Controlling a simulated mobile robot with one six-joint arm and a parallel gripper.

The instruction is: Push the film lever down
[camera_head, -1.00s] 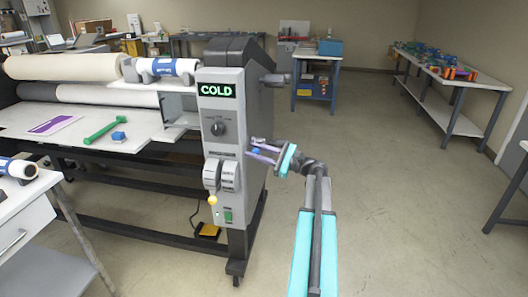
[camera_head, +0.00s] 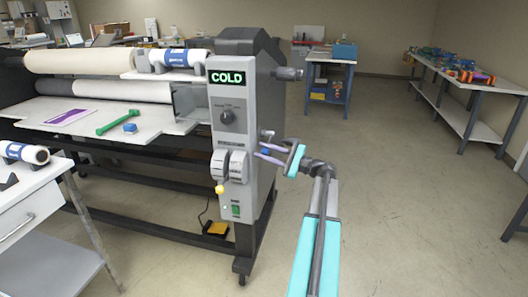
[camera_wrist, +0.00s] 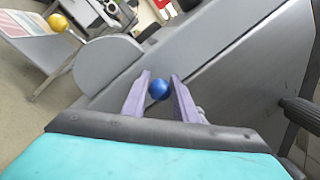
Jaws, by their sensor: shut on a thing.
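The laminator's control post (camera_head: 232,110) has two rounded lever hubs side by side below its dial. The left lever (camera_head: 219,189) ends in a yellow ball knob and hangs down; the yellow knob also shows at upper left in the wrist view (camera_wrist: 58,22). A blue ball knob (camera_wrist: 159,89) sits between my gripper's purple fingers (camera_wrist: 158,92); it shows small in the head view too (camera_head: 265,151). My gripper (camera_head: 268,148) is shut on it from the right of the post. The lever arm behind the blue knob is mostly hidden, and the lever labels are unreadable.
A lit display (camera_head: 227,78) reads COLD. A green-handled tool (camera_head: 118,122) and a small blue object lie on the laminator's bed. A white bench (camera_head: 25,195) stands at front left. A yellow pedal (camera_head: 217,229) is on the floor. The floor to the right is open.

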